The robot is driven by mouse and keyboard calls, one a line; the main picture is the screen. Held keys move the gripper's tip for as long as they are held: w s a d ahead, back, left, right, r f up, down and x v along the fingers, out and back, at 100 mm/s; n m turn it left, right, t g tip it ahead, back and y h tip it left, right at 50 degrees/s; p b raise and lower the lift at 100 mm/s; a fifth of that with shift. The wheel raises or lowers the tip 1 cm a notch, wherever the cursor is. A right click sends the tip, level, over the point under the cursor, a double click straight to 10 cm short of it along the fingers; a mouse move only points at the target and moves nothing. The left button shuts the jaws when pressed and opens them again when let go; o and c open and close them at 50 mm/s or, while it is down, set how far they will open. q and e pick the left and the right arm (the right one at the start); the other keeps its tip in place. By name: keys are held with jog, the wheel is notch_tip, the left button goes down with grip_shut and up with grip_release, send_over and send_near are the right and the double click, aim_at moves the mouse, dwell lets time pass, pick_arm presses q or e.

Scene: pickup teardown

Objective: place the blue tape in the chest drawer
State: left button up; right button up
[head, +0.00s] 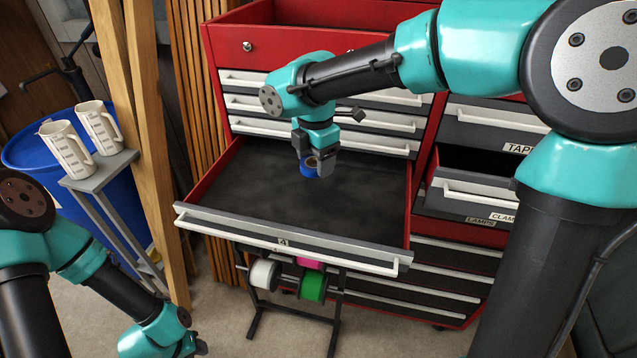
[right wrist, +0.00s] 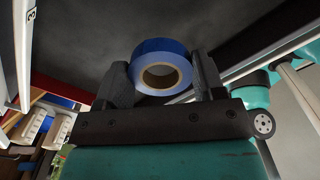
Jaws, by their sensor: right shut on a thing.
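The blue tape (head: 310,168) is a small roll with a tan core. My right gripper (head: 316,158) is shut on it and holds it over the open chest drawer (head: 250,180). In the right wrist view the tape (right wrist: 162,66) sits between the two dark fingers of the right gripper (right wrist: 163,80), with the dark drawer floor behind it. The drawer is pulled out and its visible floor is bare. I cannot tell how high the tape is above that floor. My left arm is at the lower left, and its fingers cannot be made out.
The red tool chest (head: 222,50) has other shut drawers above. A second drawer (head: 465,190) at the right stands open. A rack with white (head: 264,274) and green (head: 313,286) rolls stands below the drawer front. White jugs (head: 66,150) stand on a grey stand at the left.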

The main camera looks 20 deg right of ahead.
jog(key=shift+f, duration=0.1)
send_over(316, 201)
jog(key=shift+w+f, duration=0.1)
jog(key=shift+f, duration=2.95)
jog(key=shift+f, duration=0.1)
jog(key=shift+f, duration=1.75)
jog(key=shift+f, duration=0.2)
jog(key=o, duration=0.9)
jog(key=shift+r, duration=0.15)
notch_tip(316, 201, up, 12)
